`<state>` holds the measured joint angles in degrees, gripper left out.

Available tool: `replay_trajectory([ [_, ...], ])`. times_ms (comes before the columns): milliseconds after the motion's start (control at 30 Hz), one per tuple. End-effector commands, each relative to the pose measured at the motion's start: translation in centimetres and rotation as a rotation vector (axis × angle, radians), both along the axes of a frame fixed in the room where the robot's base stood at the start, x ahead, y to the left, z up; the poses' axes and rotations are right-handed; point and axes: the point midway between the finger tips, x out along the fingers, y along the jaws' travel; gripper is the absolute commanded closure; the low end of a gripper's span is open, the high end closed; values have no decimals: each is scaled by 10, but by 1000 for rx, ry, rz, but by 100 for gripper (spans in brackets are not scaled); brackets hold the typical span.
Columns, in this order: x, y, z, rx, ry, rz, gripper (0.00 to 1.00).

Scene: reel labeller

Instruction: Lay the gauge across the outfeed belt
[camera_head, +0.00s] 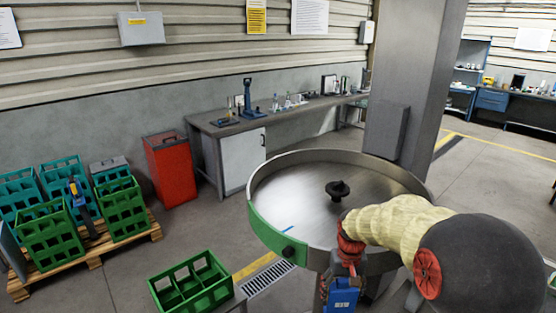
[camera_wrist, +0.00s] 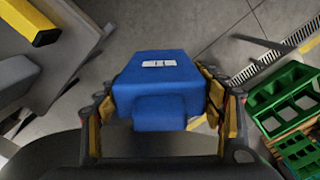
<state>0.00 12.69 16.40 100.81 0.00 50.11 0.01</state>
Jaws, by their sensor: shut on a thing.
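My gripper (camera_wrist: 165,105) is shut on a blue boxy thing with a white label, which I take to be the gauge (camera_wrist: 158,72). Its yellow-and-black fingers press on both sides of the gauge in the wrist view. In the head view the gauge (camera_head: 342,296) hangs below my wrist at the bottom edge, in front of the round table, partly cut off. I cannot pick out the outfeed belt for certain. A grey structure with a yellow end piece (camera_wrist: 42,38) shows at the upper left of the wrist view.
A round steel table (camera_head: 300,190) with a raised rim stands beside my arm, with a black knob (camera_head: 338,190) at its middle. A green crate (camera_head: 190,284) stands in front on the left. More crates fill a pallet (camera_head: 100,247). A grey pillar (camera_head: 410,80) rises behind.

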Motion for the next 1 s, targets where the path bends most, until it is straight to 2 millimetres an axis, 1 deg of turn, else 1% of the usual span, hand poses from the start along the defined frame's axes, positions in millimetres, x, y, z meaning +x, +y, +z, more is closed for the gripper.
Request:
replay_trajectory([
  [33, 0, 0, -18, 0, -1, 0, 68],
  [200, 0, 0, -40, 0, -2, 0, 68],
  [400, 2, 0, -50, 0, -2, 0, 68],
  [467, 7, 0, -51, 0, -2, 0, 68],
  [533, 15, 0, -56, 0, 0, 0, 68],
  [667, 11, 0, -100, 0, 7, 0, 68],
  [700, 7, 0, -113, 0, 7, 0, 68],
  [800, -4, 0, -140, 0, 3, 0, 68],
  [900, -17, 0, -159, 0, 1, 0, 68],
  [1000, -24, 0, -168, 0, -2, 0, 68],
])
